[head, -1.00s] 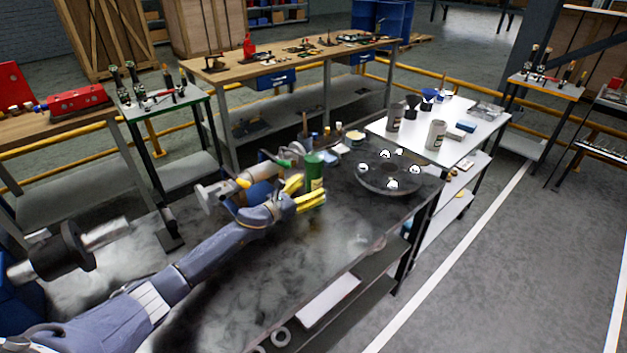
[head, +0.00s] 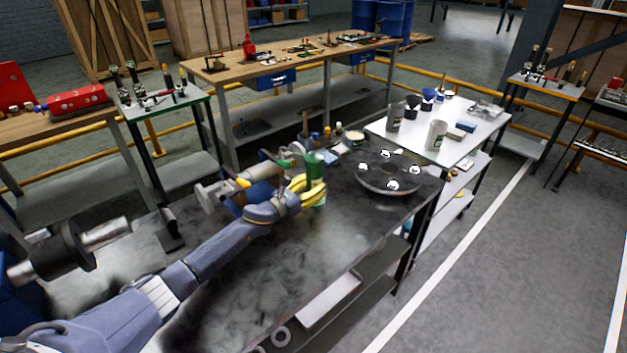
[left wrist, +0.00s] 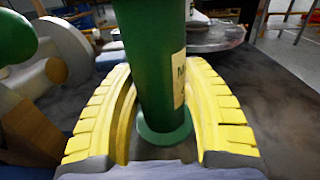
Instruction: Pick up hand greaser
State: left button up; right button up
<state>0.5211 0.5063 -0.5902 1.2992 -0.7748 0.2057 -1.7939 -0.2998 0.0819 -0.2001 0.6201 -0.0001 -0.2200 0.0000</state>
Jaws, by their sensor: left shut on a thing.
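The hand greaser is a green cylinder (head: 315,165) with a pale label, standing upright on the dark workbench (head: 330,240). In the left wrist view the green cylinder (left wrist: 155,75) fills the middle, with a wider foot at its base. My left gripper (head: 312,190) has its yellow fingers curved around the lower part of the cylinder, one on each side. The yellow fingers also show in the left wrist view (left wrist: 160,110). The cylinder's top is cut off in the wrist view. My right gripper is not in view.
A round dark flange plate (head: 390,173) with shiny bolts lies right of the cylinder. Several small cans and bottles (head: 330,137) stand behind it. Grey machine parts (head: 225,190) lie to its left. The bench front is clear. A white table (head: 465,130) stands beyond.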

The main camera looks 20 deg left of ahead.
pick_arm(q)
jog(key=c, duration=0.4)
jog(key=shift+r, duration=0.2)
grip_shut()
jog(key=shift+r, duration=0.1)
